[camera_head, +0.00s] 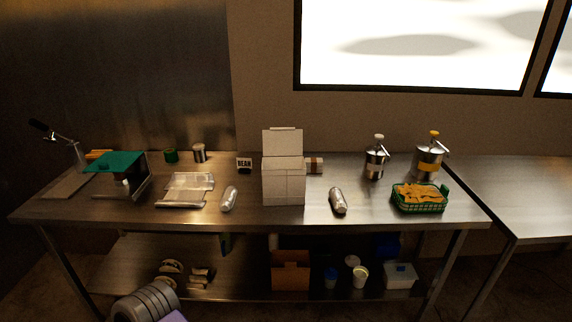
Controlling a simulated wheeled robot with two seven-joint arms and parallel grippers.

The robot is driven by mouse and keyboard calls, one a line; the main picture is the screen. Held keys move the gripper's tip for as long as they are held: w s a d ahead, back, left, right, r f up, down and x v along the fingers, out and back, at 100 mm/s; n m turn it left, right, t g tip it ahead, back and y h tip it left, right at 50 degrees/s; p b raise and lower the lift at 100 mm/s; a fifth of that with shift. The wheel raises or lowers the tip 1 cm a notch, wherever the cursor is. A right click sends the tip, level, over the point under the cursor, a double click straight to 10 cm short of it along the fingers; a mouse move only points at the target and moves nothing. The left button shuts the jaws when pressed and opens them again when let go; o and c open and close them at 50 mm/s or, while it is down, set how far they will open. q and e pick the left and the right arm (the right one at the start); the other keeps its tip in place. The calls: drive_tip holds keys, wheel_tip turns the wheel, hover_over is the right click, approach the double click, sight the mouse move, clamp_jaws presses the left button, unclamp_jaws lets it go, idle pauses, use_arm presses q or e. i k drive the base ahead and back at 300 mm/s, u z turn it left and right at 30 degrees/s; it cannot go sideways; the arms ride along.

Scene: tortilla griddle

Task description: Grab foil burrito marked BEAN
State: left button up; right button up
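Two foil burritos lie on the steel table (130,207). The left foil burrito (229,198) is left of the white box, near the front edge. The right foil burrito (338,200) is right of the box. No lettering is readable on either. A small sign reading BEAN (244,164) stands at the back, behind and slightly right of the left burrito. Neither of my grippers is in view.
An upright white box (284,184) stands between the burritos. Foil sheets (192,183) lie left of the left burrito. A green chip basket (420,197) and pump canisters (376,160) stand at right. A green-topped press (117,164) stands at left. Table space near the right burrito is clear.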

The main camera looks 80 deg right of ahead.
sight(338, 201)
drive_tip(key=z, duration=2.65)
drive_tip(key=i, duration=0.6)
drive_tip(key=u, duration=0.15)
